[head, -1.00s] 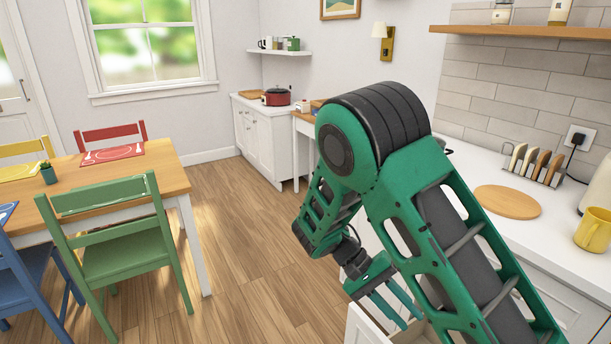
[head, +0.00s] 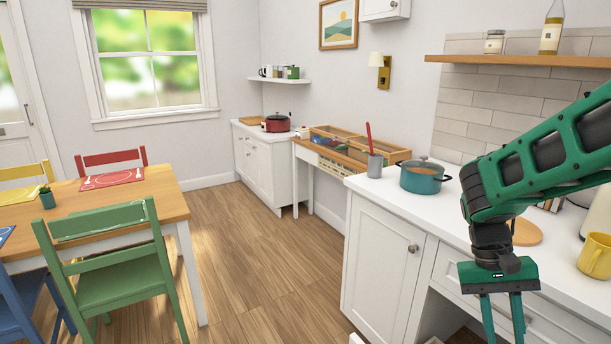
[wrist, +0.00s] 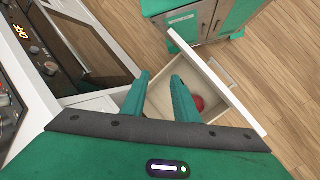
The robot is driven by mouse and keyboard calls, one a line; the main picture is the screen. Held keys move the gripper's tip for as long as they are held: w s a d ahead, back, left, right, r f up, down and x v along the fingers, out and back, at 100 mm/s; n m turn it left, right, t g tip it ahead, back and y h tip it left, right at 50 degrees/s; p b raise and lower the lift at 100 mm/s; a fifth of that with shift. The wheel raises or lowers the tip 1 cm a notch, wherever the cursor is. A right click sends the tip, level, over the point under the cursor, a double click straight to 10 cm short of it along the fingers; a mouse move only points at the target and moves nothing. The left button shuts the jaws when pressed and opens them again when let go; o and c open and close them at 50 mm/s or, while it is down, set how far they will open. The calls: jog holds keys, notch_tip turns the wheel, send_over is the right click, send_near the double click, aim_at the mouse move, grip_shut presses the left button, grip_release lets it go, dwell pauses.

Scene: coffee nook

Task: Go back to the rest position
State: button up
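My gripper (head: 502,312) hangs fingers down at the right of the head view, in front of the white counter's front. Its two green fingers are apart with nothing between them. In the wrist view my gripper (wrist: 160,82) is also open and empty, and a pulled-out white drawer (wrist: 240,95) lies below and beyond the fingers. A red round thing (wrist: 198,103) shows inside the drawer, partly hidden by a finger. My arm is bent and comes in from the right edge of the head view.
The white counter (head: 400,190) carries a teal pot (head: 422,181), a utensil holder (head: 375,166), a round wooden board (head: 527,233) and a yellow mug (head: 594,256). An oven (wrist: 60,45) is at left in the wrist view. The wooden floor (head: 250,270) between dining table and counter is clear.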

jog(key=s+d+r+m+t+y, duration=0.1)
jog(key=s+r+t, duration=0.1)
jog(key=s, duration=0.4)
jog(key=s+d+r+t+y, duration=0.1)
jog(key=s+d+r+t, duration=0.1)
jog(key=s, duration=0.4)
jog(key=shift+d+m+y, duration=0.15)
jog(key=shift+m+y, duration=0.15)
jog(key=shift+m, duration=0.1)
jog(key=shift+s+r, duration=0.1)
jog(key=shift+w+f, duration=0.25)
jog(key=shift+w, duration=0.35)
jog(key=shift+s, duration=0.1)
